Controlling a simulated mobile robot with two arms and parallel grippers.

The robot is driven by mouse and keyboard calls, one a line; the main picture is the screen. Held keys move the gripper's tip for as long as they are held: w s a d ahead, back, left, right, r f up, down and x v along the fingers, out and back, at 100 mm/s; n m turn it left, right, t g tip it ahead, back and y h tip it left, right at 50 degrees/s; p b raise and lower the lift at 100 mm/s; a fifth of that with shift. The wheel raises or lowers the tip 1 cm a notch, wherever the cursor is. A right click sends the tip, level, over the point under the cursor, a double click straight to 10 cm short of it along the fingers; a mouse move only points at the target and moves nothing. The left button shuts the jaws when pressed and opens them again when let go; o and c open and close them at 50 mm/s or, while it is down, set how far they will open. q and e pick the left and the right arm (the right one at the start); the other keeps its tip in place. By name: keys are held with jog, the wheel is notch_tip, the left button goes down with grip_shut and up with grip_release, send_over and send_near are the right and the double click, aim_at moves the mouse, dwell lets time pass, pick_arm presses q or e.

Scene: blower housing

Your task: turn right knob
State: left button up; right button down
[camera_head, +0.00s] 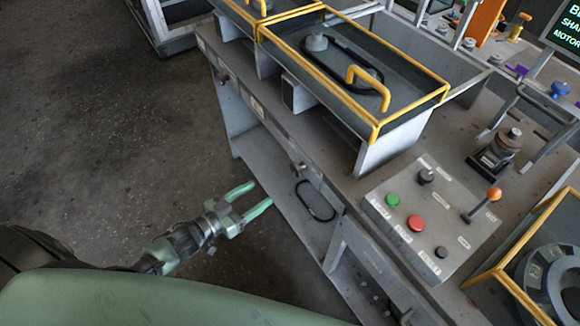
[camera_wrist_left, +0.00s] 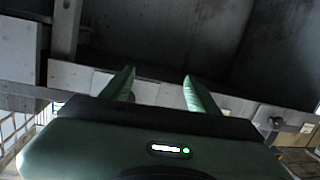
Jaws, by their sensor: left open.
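My left gripper (camera_head: 261,195) is open and empty, with its two green fingers apart beside the bench front. Its fingers also show in the left wrist view (camera_wrist_left: 159,75), pointing towards the grey bench. A small knob (camera_head: 298,168) sits on the bench's front rail, just ahead and right of the fingertips, apart from them. Another small knob (camera_head: 222,78) is on the same rail further to the upper left. In the left wrist view a small round knob (camera_wrist_left: 276,122) shows on the rail, right of the fingers. My right gripper is not in view.
A control box (camera_head: 430,220) with green and red buttons, black knobs and an orange-tipped lever stands on the bench top. A black loop (camera_head: 315,200) lies below the rail. Open floor (camera_head: 110,130) is at the left.

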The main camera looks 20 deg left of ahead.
aim_at(293, 170)
pick_arm(q)
jog(key=d+r+m+h, duration=0.2)
jog(key=d+r+h, duration=0.15)
jog(key=r, duration=0.45)
jog(key=p+x, duration=0.1)
jog(key=x, duration=0.6)
jog(key=shift+w+d+f, duration=0.1)
jog(key=shift+w+d, duration=0.05)
jog(key=shift+d, duration=0.05)
grip_shut()
